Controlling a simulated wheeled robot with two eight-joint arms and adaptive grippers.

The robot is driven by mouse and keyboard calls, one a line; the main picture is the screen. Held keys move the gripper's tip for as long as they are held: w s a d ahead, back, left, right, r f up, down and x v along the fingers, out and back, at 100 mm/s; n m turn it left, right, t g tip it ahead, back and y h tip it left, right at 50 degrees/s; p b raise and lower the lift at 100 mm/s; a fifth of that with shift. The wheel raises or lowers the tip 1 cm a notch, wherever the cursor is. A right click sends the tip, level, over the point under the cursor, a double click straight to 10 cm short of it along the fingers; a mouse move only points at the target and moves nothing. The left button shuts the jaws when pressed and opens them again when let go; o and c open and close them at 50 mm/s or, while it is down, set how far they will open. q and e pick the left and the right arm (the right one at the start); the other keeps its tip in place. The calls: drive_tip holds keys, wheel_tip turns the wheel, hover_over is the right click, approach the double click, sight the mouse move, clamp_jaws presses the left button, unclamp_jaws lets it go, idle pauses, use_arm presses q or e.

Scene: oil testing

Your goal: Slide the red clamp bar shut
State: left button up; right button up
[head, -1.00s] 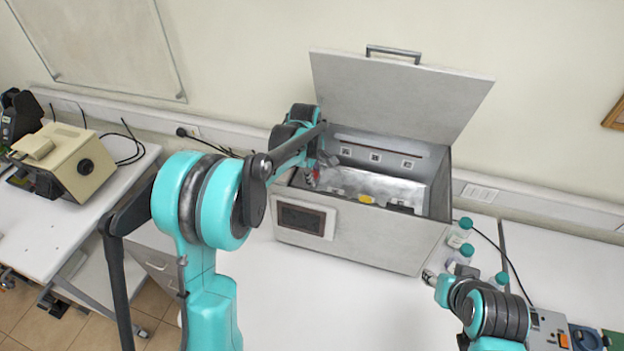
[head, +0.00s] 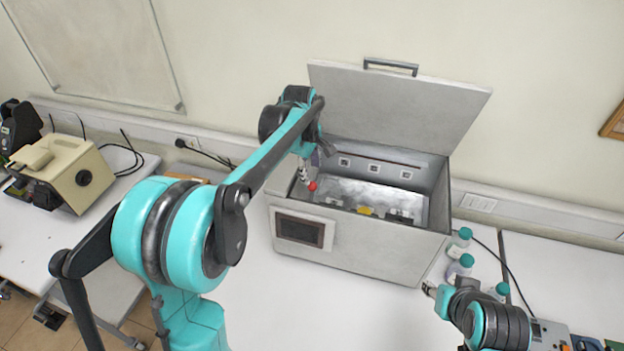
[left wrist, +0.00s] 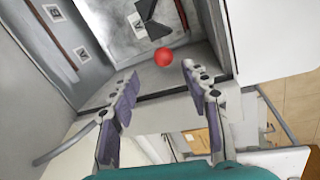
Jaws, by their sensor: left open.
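The box (head: 350,264) stands on the table with its lid raised. A red ball (head: 312,186), which looks like the clamp bar's knob, shows at its left inner edge. In the left wrist view the red ball (left wrist: 164,57) is just beyond the fingertips, roughly between them, with dark clamp parts (left wrist: 150,15) behind it. I cannot tell whether the fingers touch it. My left gripper (left wrist: 160,75) is open, with nothing seen held. In the head view my left gripper (head: 307,172) is over the box's left side. My right gripper (head: 430,289) is small, low right of the box.
Several bottles with teal caps (head: 461,238) stand right of the box. The raised lid (head: 400,105) blocks the space behind. A beige device (head: 65,175) is on the left table. The white tabletop before the box (head: 300,300) is clear.

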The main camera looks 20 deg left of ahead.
use_arm(q)
drive_tip(key=r, duration=0.3)
drive_tip(key=shift+s+a+r, duration=0.1)
drive_tip(key=shift+s+r, duration=0.1)
drive_tip(key=shift+s, duration=0.05)
drive_tip(key=s+r+m+t, duration=0.2)
drive_tip(key=s+m, duration=0.5)
drive_tip(key=s, duration=0.7)
drive_tip(key=s+f+m+t, duration=0.1)
drive_tip(key=s+f+m, duration=0.25)
drive_tip(key=s, duration=0.25)
drive_tip(key=s+f+m+t, duration=0.2)
drive_tip(key=s+m, duration=0.3)
drive_tip(key=s, duration=0.1)
wheel_tip(320, 180, down, 26)
drive_tip(key=b, duration=2.5)
drive_tip(key=shift+s+b, duration=0.25)
drive_tip(key=shift+b, duration=0.05)
drive_tip(key=shift+f, duration=0.1)
